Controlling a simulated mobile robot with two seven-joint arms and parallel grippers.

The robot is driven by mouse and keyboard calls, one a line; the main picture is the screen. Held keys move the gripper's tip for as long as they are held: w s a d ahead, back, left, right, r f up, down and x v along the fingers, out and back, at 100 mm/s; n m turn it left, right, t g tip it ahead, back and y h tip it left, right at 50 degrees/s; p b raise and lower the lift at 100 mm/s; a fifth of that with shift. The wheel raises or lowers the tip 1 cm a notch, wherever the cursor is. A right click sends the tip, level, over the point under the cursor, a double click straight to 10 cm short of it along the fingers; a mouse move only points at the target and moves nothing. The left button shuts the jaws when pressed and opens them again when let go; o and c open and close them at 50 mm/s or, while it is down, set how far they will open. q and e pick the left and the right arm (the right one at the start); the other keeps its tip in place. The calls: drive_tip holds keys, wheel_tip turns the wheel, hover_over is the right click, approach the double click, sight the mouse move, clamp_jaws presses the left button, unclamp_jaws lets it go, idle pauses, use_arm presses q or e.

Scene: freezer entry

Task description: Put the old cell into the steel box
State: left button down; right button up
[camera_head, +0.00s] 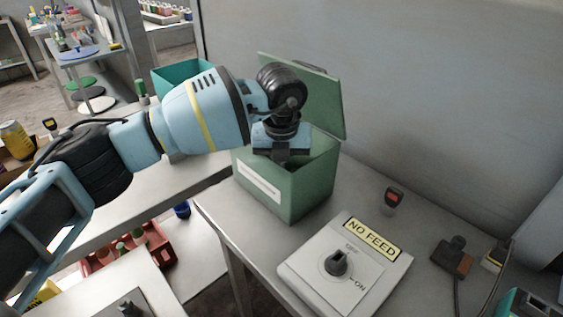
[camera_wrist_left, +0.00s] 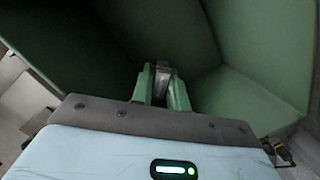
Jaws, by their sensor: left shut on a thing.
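The green steel box (camera_head: 312,187) stands on the grey table, its hinged lid (camera_head: 318,95) open and tilted back. It has a white label on its front. My left gripper (camera_head: 281,157) points down into the open top of the box. In the left wrist view, the box's green inner walls (camera_wrist_left: 245,95) surround the fingers (camera_wrist_left: 162,88). The fingers are shut on a small dark grey piece, which I take to be the old cell (camera_wrist_left: 163,74); only a little of it shows. In the head view the box wall and gripper hide it. My right gripper is not in view.
A white switch box (camera_head: 310,270) with a black knob (camera_head: 337,263) and a yellow NO FEED sign (camera_head: 372,238) stands in front. A small red-and-black device (camera_head: 394,197) and a black plug (camera_head: 453,256) lie to the right. A wall rises behind. A red crate (camera_head: 158,243) is lower left.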

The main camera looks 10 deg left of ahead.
use_arm(q)
drive_tip(key=c, duration=1.4)
unclamp_jaws()
drive_tip(key=shift+o, duration=0.2)
wheel_tip(320, 180, up, 13)
drive_tip(key=s, duration=0.1)
drive_tip(key=shift+s+d, duration=0.15)
drive_tip(key=shift+s, duration=0.25)
